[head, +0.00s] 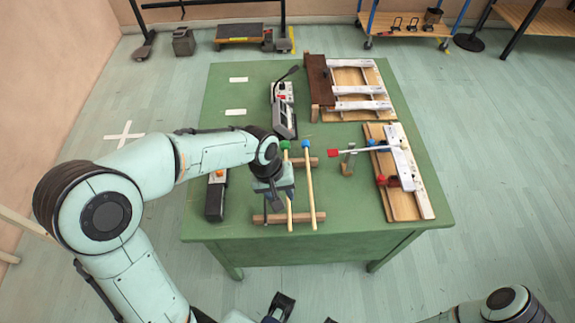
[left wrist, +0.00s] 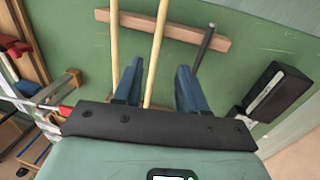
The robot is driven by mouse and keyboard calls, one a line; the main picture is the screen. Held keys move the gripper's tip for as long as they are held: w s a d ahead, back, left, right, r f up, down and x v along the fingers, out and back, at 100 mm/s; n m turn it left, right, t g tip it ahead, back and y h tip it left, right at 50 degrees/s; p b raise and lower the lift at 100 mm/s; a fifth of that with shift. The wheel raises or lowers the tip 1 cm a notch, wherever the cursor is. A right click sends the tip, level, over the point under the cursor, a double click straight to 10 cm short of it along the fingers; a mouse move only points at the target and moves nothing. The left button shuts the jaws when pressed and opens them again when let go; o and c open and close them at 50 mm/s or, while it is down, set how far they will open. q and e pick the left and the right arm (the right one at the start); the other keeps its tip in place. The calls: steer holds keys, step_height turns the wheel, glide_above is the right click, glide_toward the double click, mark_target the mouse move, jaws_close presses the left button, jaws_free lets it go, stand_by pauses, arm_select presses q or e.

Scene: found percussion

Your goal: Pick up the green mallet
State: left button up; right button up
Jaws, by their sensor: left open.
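The green mallet (head: 285,145) lies on a wooden rack on the green table, its pale handle pointing to the near edge. My left gripper (head: 278,197) is over the handle and hides part of it. In the left wrist view, the green mallet's handle (left wrist: 159,45) runs between the open blue fingers of the left gripper (left wrist: 160,68). The green head is not visible there. The blue mallet (head: 306,145) lies parallel on the right, and its handle (left wrist: 114,40) shows outside the fingers.
The rack's near wooden bar (head: 262,219) crosses under the handles; a dark rod (left wrist: 203,48) lies by it. A black device (head: 215,198) is left. A red mallet (head: 333,153) rests on a stand to the right. Wooden frames and boards fill the table's right side.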

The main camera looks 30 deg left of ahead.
mark_target(288, 202)
arm_select(q)
steer(key=f, duration=0.2)
steer(key=w+f, duration=0.1)
steer(key=f, duration=0.1)
steer(key=d+f, duration=0.1)
steer(key=f, duration=0.1)
steer(key=shift+w+f, duration=0.15)
steer(key=shift+w, duration=0.25)
jaws_close()
